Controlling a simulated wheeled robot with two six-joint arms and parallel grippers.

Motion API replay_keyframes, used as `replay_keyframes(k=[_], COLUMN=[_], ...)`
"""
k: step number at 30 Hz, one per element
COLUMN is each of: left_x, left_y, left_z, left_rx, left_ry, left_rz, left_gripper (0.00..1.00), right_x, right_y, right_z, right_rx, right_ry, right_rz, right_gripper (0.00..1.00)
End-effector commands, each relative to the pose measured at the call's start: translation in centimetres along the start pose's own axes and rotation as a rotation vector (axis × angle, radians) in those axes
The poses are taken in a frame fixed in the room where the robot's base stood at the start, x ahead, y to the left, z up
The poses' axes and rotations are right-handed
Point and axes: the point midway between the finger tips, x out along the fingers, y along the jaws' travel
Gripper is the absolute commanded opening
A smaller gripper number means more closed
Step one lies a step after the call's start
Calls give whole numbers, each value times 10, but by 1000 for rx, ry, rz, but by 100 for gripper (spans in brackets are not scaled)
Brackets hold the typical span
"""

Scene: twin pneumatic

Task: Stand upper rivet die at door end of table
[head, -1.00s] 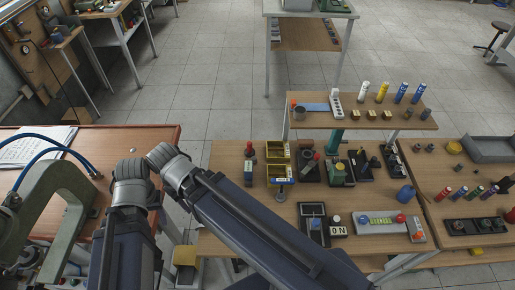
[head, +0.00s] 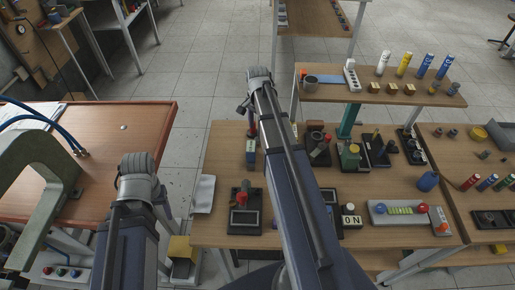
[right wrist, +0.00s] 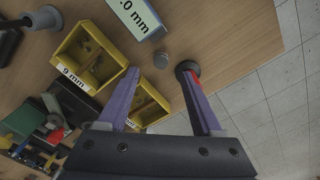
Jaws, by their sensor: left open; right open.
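In the right wrist view, my right gripper (right wrist: 160,74) is open above the table. A grey flanged post (right wrist: 40,18) is at the upper left. I cannot tell which of these is the upper rivet die. In the head view, my right gripper (head: 256,90) is over the table's far left part, its fingers mostly hidden. My left gripper (head: 137,165) is by the red-brown bench, its fingertips hidden.
Yellow bins (right wrist: 92,57) and a labelled box (right wrist: 136,17) lie close to the right gripper. A black device with a red knob (head: 245,203) and a white tray (head: 203,194) are at the table's left. A raised shelf (head: 330,92) stands behind. Bare wood (head: 222,150) shows along the left edge.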

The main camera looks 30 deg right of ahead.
Motion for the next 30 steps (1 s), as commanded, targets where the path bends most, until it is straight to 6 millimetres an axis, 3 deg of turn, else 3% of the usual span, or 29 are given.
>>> replay_keyframes(k=[7,15,23,30], left_x=[4,28,30,53], left_y=[0,3,3,5], left_z=[0,-2,-2,-3], left_rx=[0,0,0,0], left_ry=[0,0,0,0], left_rz=[0,0,0,0], left_gripper=[60,60,60,60], right_x=[4,28,30,53], right_y=[1,1,0,-1], right_z=[-6,-5,-5,-3], right_rx=[29,26,25,24], right_ry=[-1,-1,-1,-1], right_rz=[-2,-2,-2,-2], right_gripper=[67,67,67,67])
